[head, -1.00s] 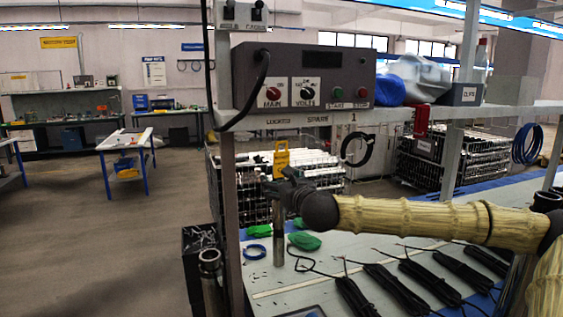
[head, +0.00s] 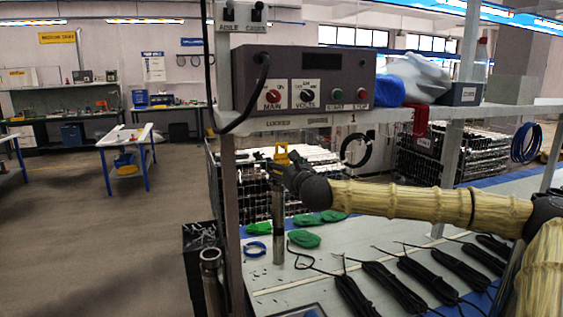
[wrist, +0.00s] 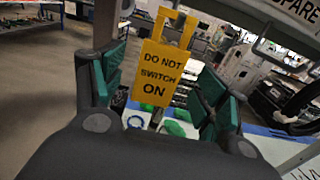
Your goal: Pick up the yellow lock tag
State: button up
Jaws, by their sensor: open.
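The yellow lock tag (wrist: 162,75) reads "DO NOT SWITCH ON" and hangs upright in the middle of the wrist view, with a yellow loop above its plate. My gripper (wrist: 163,88) is open, with one green-padded finger on each side of the tag. I cannot tell whether either finger touches it. In the head view the tag (head: 281,153) hangs below the shelf, and my gripper (head: 278,172) is in front of it, hiding its lower part.
A control box (head: 304,80) with knobs and buttons stands on the shelf (head: 400,115) above my arm. A metal post stands left of my gripper. Black cable bundles (head: 385,285) and green cloths (head: 304,239) lie on the bench below. A black cable loop hangs to the right.

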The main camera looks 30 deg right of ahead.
aim_at(282, 163)
jog(key=shift+p+x, duration=0.65)
jog(key=shift+x, duration=1.2)
jog(key=shift+d+f, duration=0.1)
jog(key=c, duration=1.1)
